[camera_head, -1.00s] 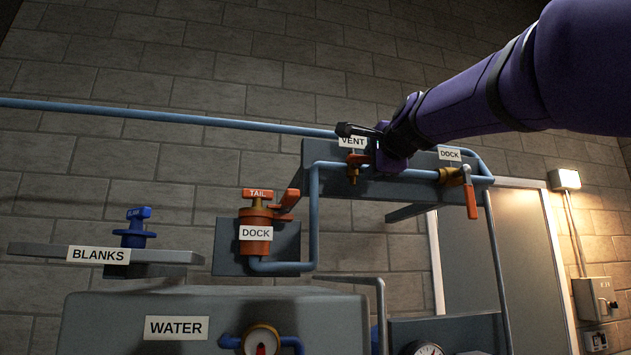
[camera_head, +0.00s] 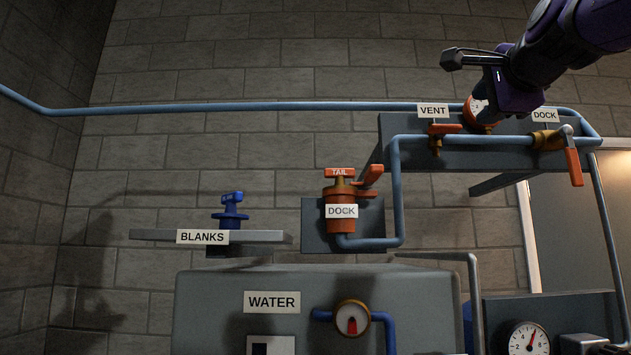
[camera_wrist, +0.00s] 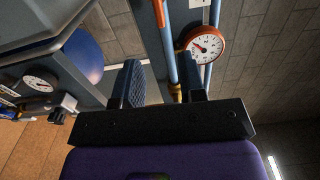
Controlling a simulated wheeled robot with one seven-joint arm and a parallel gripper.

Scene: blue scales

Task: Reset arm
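My gripper (camera_head: 455,60) is at the upper right of the head view, at the end of my purple arm. Beyond the fingers are blue pipes (camera_wrist: 166,45) and an orange-rimmed gauge (camera_wrist: 205,45).
An orange DOCK fitting (camera_head: 340,195) with a TAIL handle is below left. A blue capped fitting (camera_head: 231,212) stands on the BLANKS shelf (camera_head: 260,237). The grey WATER cabinet (camera_head: 220,320) fills the lower middle. A red-handled valve (camera_head: 573,165) is at right.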

